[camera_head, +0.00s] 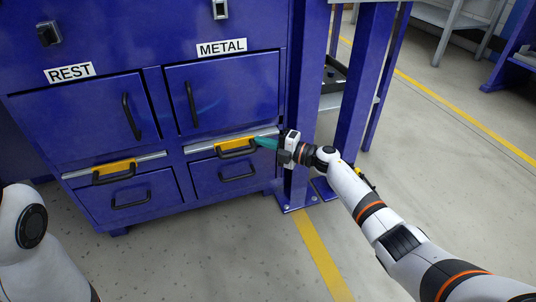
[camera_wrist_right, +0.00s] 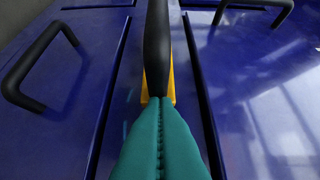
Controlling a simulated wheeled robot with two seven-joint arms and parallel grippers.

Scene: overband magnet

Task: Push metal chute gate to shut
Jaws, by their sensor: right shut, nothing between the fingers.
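The metal chute gate is a yellow plate (camera_head: 229,143) with a black handle (camera_head: 238,153). It sits around the middle of a grey rail below the door labelled METAL. My right gripper (camera_head: 260,142) is shut and empty, its teal fingers pointing left at the gate's right end. In the right wrist view the shut fingertips (camera_wrist_right: 160,102) meet the end of the black handle (camera_wrist_right: 157,45), with some yellow plate (camera_wrist_right: 171,88) behind it. I cannot tell whether they touch or are just apart. My left gripper is out of view; only part of my left arm shows.
A similar yellow gate (camera_head: 112,167) sits on the rail under the REST door (camera_head: 84,110). The METAL door (camera_head: 228,95) is above, and a drawer (camera_head: 216,178) with a black handle is below. A blue post (camera_head: 301,80) stands close behind my right gripper. The floor in front is clear.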

